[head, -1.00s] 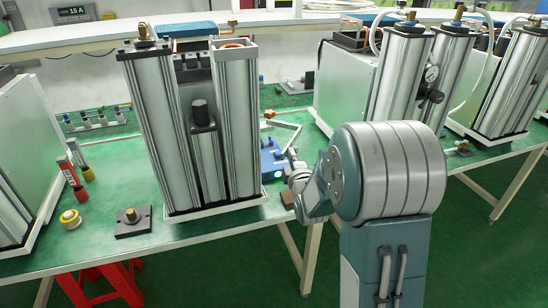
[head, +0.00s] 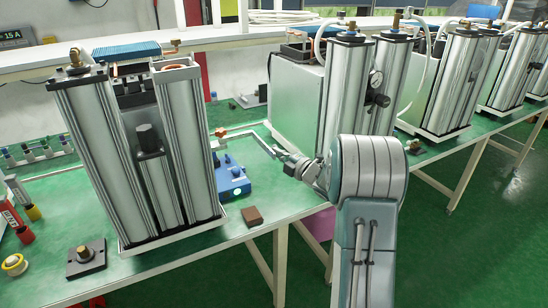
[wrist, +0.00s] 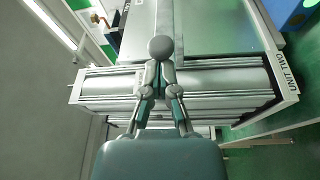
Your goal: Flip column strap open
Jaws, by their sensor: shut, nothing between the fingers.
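The middle twin-column unit has silver columns (head: 350,95) standing upright in the head view. In the wrist view silver columns (wrist: 225,83) lie across the picture, with a white base edge (wrist: 286,88) marked "UNIT TWO" at the right. A flat grey strip (wrist: 141,20) runs up from the columns; I cannot tell whether it is the strap. My gripper (wrist: 161,47) is shut and empty in front of these columns; contact cannot be told. In the head view my arm's end (head: 302,166) is left of and below the middle unit, small and unclear.
Another twin-column unit (head: 185,140) stands at the left of the green bench. A blue device (head: 231,178), a brown block (head: 252,216) and a black plate with a brass fitting (head: 86,258) lie near it. More column units (head: 460,80) stand at the right.

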